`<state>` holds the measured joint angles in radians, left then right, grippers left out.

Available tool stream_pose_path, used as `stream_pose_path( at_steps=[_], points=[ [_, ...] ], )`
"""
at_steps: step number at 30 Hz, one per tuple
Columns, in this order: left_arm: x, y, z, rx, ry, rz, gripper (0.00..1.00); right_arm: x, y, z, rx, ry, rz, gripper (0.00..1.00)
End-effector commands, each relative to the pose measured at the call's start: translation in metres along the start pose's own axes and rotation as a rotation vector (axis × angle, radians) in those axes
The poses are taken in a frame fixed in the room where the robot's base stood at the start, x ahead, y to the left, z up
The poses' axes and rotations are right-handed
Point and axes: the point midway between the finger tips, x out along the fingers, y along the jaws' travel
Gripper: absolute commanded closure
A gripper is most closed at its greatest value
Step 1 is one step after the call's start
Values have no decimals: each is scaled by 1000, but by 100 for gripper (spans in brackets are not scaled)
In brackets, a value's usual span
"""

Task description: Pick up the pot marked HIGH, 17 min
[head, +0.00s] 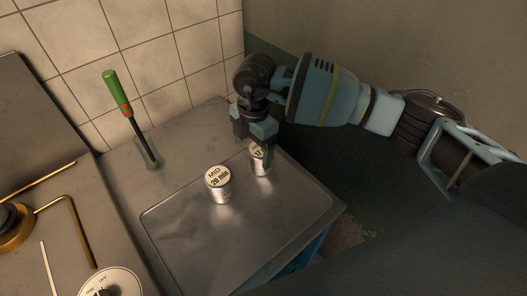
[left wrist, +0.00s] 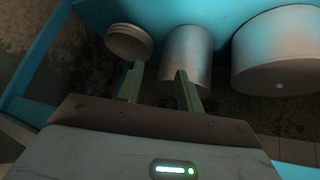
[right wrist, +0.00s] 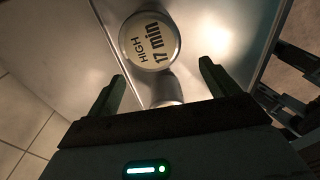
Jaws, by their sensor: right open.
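The pot marked HIGH, 17 min (right wrist: 150,42) stands on the metal tray. Its label is readable in the right wrist view, where it sits ahead of and between the fingers. In the head view the same pot (head: 262,163) is partly hidden by my right gripper (head: 256,148), which is right above or beside it. My right gripper (right wrist: 162,88) is open, and I see no contact with the pot. My left gripper (left wrist: 160,82) shows in its own wrist view with its two fingers apart and nothing between them.
A pot marked MID, 20 min (head: 218,184) stands close left of the HIGH pot on the tray (head: 270,235). A green-handled tool (head: 118,92) stands in a clear holder at the back left. A stove with brass parts (head: 75,230) is at left. Several cylindrical containers (left wrist: 186,58) are before my left gripper.

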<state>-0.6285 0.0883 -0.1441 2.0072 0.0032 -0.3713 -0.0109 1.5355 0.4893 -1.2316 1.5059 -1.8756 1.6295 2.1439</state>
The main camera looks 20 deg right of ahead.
Motion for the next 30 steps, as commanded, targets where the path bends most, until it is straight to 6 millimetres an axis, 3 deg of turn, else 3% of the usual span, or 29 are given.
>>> stream_pose_path(
  at_steps=[3, 8, 18, 23, 30],
  points=[
    [7, -2, -12, 16, 30, 7, 64, -2, 3, 20, 49, -74, 4, 13],
    [11, -3, -21, 19, 48, 6, 64, -3, 3, 23, 59, -88, 5, 13],
    [8, -2, -7, 18, 20, 8, 64, 23, 3, 24, 57, -85, 4, 13],
    [7, -2, -5, 17, 14, 9, 64, 26, 4, 24, 56, -84, 5, 13],
    [7, -1, -3, 15, 11, 9, 64, 58, 5, 26, 56, -83, 2, 13]
  ],
)
